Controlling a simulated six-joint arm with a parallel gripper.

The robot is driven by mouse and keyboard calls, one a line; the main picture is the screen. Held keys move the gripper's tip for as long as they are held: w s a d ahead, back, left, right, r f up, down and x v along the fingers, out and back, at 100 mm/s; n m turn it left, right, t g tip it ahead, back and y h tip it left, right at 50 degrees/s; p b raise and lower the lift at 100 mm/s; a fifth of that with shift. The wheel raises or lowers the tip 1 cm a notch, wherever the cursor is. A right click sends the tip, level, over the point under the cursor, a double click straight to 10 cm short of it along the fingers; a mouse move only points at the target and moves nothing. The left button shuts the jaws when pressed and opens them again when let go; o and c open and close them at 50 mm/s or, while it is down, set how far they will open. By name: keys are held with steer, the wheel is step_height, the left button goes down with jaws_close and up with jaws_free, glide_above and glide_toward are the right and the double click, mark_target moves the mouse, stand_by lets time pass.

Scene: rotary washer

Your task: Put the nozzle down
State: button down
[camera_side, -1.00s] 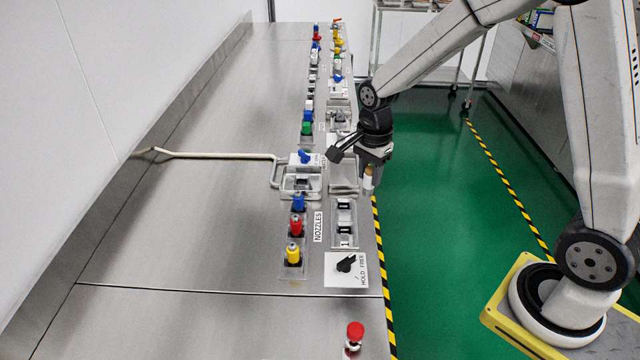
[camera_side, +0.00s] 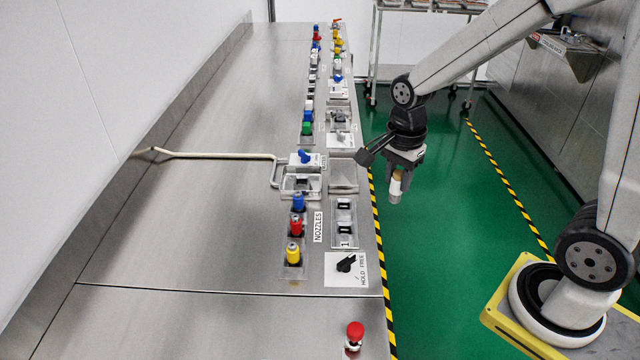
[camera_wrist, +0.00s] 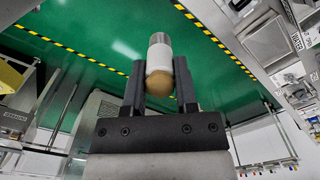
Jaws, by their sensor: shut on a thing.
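My gripper (camera_side: 398,176) hangs in the air over the green floor, just right of the striped edge of the steel bench. It is shut on a nozzle (camera_side: 396,187) that has a tan end, a white band and a metal tip. In the side view the nozzle points down. In the wrist view the nozzle (camera_wrist: 159,58) sits between the two dark fingers (camera_wrist: 160,85), with only floor behind it.
Right of that row are a two-slot panel (camera_side: 344,222) and a black HOLD/FREE knob (camera_side: 346,264). A pale bent pipe (camera_side: 220,156) crosses the bench. A red button (camera_side: 354,332) stands at the front. The left bench surface (camera_side: 200,220) is mostly clear.

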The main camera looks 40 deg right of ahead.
stand_by(0.4)
steer(key=w+d, duration=0.6)
steer(key=w, duration=0.2)
steer(key=shift+d+f, duration=0.25)
steer(key=shift+d, duration=0.1)
steer(key=shift+w, duration=0.15)
glide_toward(343, 183)
steer(key=shift+s, duration=0.3)
stand_by(0.4)
steer(key=shift+w+f, duration=0.25)
steer(key=shift+f, duration=1.6)
